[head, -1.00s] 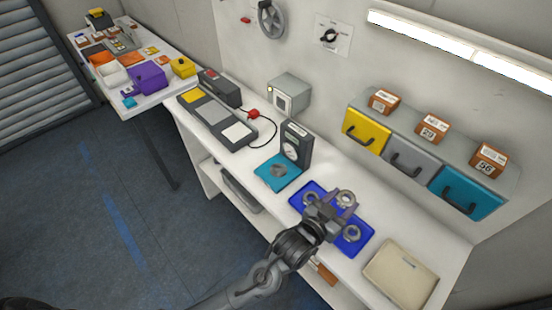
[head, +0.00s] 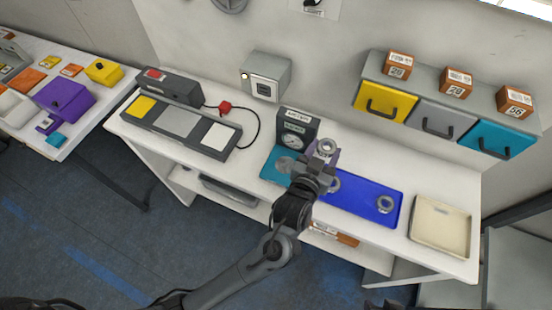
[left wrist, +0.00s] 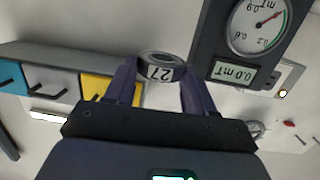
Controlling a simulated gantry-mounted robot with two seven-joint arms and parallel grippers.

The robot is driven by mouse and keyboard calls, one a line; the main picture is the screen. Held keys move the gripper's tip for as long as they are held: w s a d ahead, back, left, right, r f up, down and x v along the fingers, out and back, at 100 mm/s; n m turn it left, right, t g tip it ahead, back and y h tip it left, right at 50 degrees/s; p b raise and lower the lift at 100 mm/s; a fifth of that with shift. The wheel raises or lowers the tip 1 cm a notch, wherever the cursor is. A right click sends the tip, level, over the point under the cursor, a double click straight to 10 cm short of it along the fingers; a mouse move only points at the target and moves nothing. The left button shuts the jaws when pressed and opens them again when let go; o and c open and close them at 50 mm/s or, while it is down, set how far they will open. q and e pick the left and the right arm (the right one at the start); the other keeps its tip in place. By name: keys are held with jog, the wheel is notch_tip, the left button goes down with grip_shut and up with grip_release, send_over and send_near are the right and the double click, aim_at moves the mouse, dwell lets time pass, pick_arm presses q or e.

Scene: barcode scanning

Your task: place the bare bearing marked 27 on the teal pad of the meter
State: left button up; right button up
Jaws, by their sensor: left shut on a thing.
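My left gripper (head: 324,158) is shut on a grey ring bearing (head: 326,147). In the left wrist view, the bearing (left wrist: 161,68) shows a white label marked 27 and sits between the two purple fingers. The gripper holds it above the tray's left end, just right of the meter (head: 296,132). The meter has a round dial and a display, which reads 0.0 mT in the left wrist view (left wrist: 230,74). Its teal pad (head: 270,174) lies in front, with a grey disc on it, partly hidden by my gripper. My right gripper is out of view.
The blue tray (head: 362,199) holds two other bearings, one (head: 385,203) at its right and one (head: 333,184) beside my gripper. A cream bin (head: 440,226) stands at the right. Yellow, grey and teal drawers (head: 485,140) line the back. A scanner station with pads (head: 180,121) is at left.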

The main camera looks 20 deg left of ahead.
pick_arm(q)
jog(key=shift+s+a+f, duration=0.1)
jog(key=shift+s+a, duration=0.05)
jog(key=b, duration=0.2)
send_over(282, 172)
notch_tip(282, 172, down, 6)
jog(key=shift+a+f, duration=0.1)
jog(key=shift+f, duration=2.05)
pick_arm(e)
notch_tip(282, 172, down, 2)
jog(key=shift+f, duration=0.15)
pick_arm(q)
jog(key=shift+f, duration=0.1)
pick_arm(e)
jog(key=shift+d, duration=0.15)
pick_arm(q)
jog(key=o, duration=1.1)
jog(key=shift+o, duration=0.2)
